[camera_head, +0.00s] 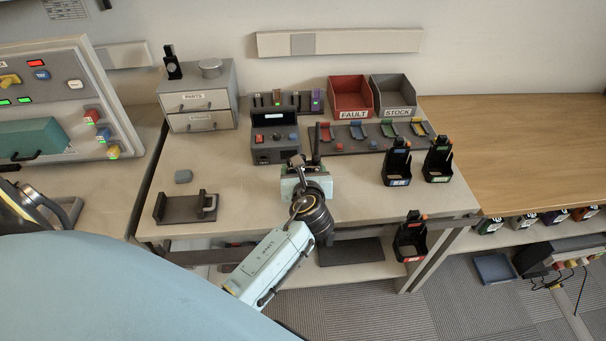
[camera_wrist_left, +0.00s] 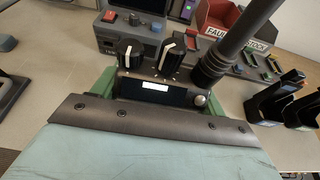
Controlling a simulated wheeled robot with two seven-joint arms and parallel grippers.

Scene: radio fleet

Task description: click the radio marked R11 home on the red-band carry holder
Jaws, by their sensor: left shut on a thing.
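My left gripper (camera_head: 304,180) is shut on a radio and holds it over the front middle of the bench. In the left wrist view the top of the radio (camera_wrist_left: 158,88) shows two black knobs, a small lit display and a thick dark antenna; green shows at its sides. I cannot read its mark. The red-band carry holder (camera_head: 411,240) is a black holder with a red label, at the bench's front right edge, lower than the other two. It is to the right of and apart from the radio. My right gripper is out of view.
Blue-label (camera_head: 397,165) and green-label (camera_head: 438,162) holders stand at the bench's right. Behind are a grey test box (camera_head: 275,143), a rack with coloured clips (camera_head: 365,138), and red (camera_head: 350,95) and grey (camera_head: 393,95) bins. A dark cradle (camera_head: 185,207) is at left.

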